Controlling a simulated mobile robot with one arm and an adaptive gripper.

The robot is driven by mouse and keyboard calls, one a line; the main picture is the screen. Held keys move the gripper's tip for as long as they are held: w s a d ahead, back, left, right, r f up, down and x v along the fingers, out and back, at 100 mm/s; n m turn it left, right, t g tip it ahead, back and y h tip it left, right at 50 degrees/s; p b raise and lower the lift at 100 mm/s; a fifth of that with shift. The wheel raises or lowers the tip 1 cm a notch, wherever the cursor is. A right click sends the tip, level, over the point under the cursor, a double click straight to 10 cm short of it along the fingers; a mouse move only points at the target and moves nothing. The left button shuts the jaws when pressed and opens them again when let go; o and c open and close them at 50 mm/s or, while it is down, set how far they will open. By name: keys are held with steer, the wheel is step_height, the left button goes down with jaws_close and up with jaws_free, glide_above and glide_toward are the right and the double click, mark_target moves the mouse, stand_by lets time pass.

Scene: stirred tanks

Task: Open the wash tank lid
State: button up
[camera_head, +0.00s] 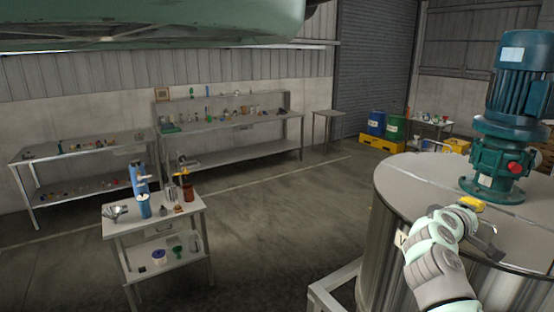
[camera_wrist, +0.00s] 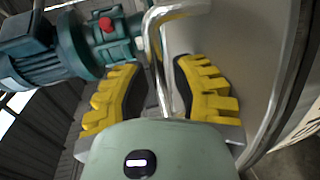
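The wash tank (camera_head: 372,262) is a large round steel tank at the right of the head view. Its pale flat lid (camera_head: 415,178) has a seam across it and also fills the right of the wrist view (camera_wrist: 235,45). A bent metal handle (camera_wrist: 152,40) stands on the lid in the wrist view. My gripper (camera_head: 473,206) is at the lid in the head view, with one yellow fingertip showing. In the wrist view my gripper (camera_wrist: 158,82) is open, with its yellow, black-padded fingers on either side of the handle bar and gaps visible beside it.
A teal motor (camera_head: 518,85) with a red knob stands on the tank top, close beyond my gripper; it also shows in the wrist view (camera_wrist: 50,45). A small cart (camera_head: 155,222) with bottles stands at the left. Benches (camera_head: 235,124) line the wall. Open floor lies between.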

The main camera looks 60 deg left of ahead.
jaws_close()
